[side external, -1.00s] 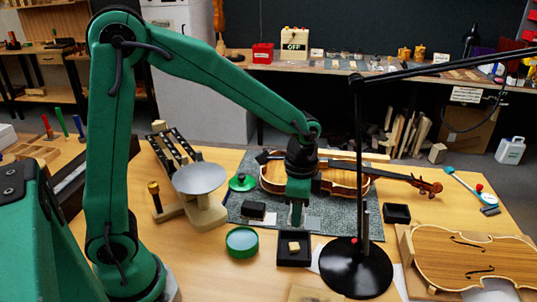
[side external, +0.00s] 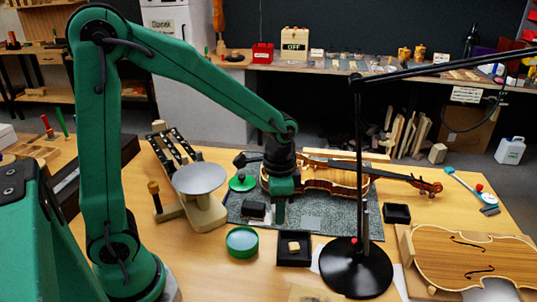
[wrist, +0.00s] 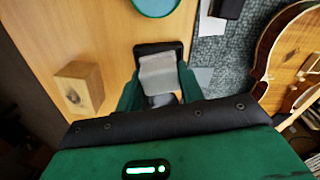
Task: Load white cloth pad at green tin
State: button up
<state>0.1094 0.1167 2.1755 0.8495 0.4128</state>
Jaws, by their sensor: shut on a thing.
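My gripper (side external: 279,216) hangs over the grey mat, beside a black block (side external: 254,211). In the wrist view its green fingers (wrist: 160,90) are shut on the white cloth pad (wrist: 158,74), which looks pale grey and sticks out beyond the fingertips. The pad is not clear in the side view. The round green tin (side external: 242,241) stands on the wooden table, in front and left of the gripper. Its near part also shows at the top edge of the wrist view (wrist: 156,5). The gripper is apart from the tin.
A black tray (side external: 294,262) with a small wooden piece stands right of the tin. A violin (side external: 335,176) lies on the mat (side external: 340,226) behind. A lamp's black base (side external: 356,270) and post stand at the right. A scale pan (side external: 200,178) is at the left.

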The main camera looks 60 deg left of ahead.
aim_at(242, 241)
jog(key=s+a+f+n, duration=0.1)
jog(key=s+a+n, duration=0.4)
jog(key=s+n, duration=0.1)
jog(key=shift+s+a+f, duration=0.35)
jog(key=shift+s, duration=0.2)
jog(key=shift+f, duration=0.2)
jog(key=shift+f, duration=2.8)
jog(key=shift+f, duration=0.6)
dwell(0.3)
jog(key=shift+r, duration=0.1)
notch_tip(242, 241, up, 7)
dwell(1.2)
jog(key=shift+w, duration=0.1)
dwell(0.4)
jog(key=w+d+r, duration=0.2)
jog(key=w+r, duration=0.7)
jog(key=w, duration=0.4)
